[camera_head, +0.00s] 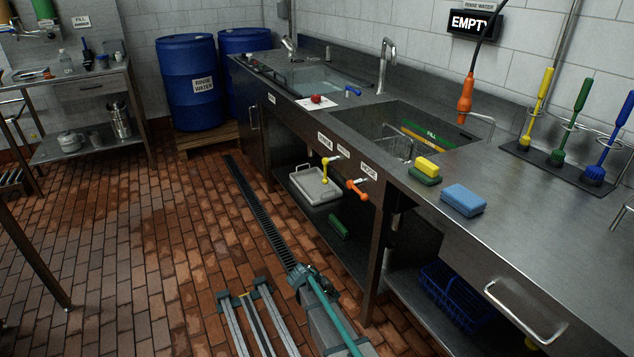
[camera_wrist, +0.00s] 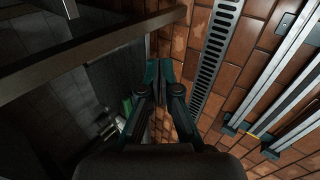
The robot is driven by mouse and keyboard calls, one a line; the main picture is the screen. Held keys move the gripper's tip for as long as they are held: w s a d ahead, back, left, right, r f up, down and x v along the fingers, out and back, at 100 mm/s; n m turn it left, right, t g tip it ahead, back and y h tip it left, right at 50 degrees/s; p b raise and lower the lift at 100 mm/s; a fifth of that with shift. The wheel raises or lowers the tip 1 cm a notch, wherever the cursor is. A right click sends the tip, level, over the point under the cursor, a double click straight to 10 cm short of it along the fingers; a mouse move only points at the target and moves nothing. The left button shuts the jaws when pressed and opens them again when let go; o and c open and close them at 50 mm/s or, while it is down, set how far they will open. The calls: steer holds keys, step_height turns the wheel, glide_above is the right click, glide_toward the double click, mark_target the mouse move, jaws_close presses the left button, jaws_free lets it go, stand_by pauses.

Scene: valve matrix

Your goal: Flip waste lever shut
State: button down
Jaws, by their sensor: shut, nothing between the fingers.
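An orange lever (camera_head: 357,189) is on the front of the sink counter, at the right-hand label (camera_head: 368,169), which seems to read WASTE. Its handle slants down to the right. A yellow lever (camera_head: 325,170) hangs downward to its left, at another label. My gripper (camera_head: 303,273) is low over the floor in front of the counter, well below and apart from both levers. In the wrist view my gripper (camera_wrist: 159,68) has its teal fingers together with nothing between them. I cannot make out either lever in the wrist view.
A floor drain grate (camera_head: 258,212) runs along the counter; it also shows in the wrist view (camera_wrist: 215,50). A grey tray (camera_head: 315,186) sits under the counter, and a blue basket (camera_head: 455,295) stands on the lower right shelf. The brick floor to the left is mostly clear.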

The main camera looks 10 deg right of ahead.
steer(key=w+a+r+n+t+h+b, duration=0.1)
steer(key=w+a+r+t, duration=0.1)
steer(key=w+r, duration=0.55)
steer(key=w+a+r+n+t+h+b, duration=0.1)
steer(key=w+a+r+t, duration=0.2)
steer(key=w, duration=0.8)
steer(key=n+t+h, duration=0.3)
steer(key=t, duration=0.3)
glide_toward(325, 171)
steer(key=w+a+f, duration=0.1)
steer(key=w+a, duration=0.3)
steer(key=shift+a+f+y+b, duration=0.15)
steer(key=shift+f+y+b, duration=0.05)
steer(key=shift+y+b, duration=0.1)
steer(key=x, duration=1)
steer(key=shift+s+d, duration=0.55)
steer(key=shift+s, duration=0.3)
steer(key=shift+s+d, duration=0.55)
steer(key=shift+s, duration=0.35)
steer(key=shift+a+n+p, duration=0.1)
steer(key=shift+n+p, duration=0.2)
steer(key=shift+p, duration=0.25)
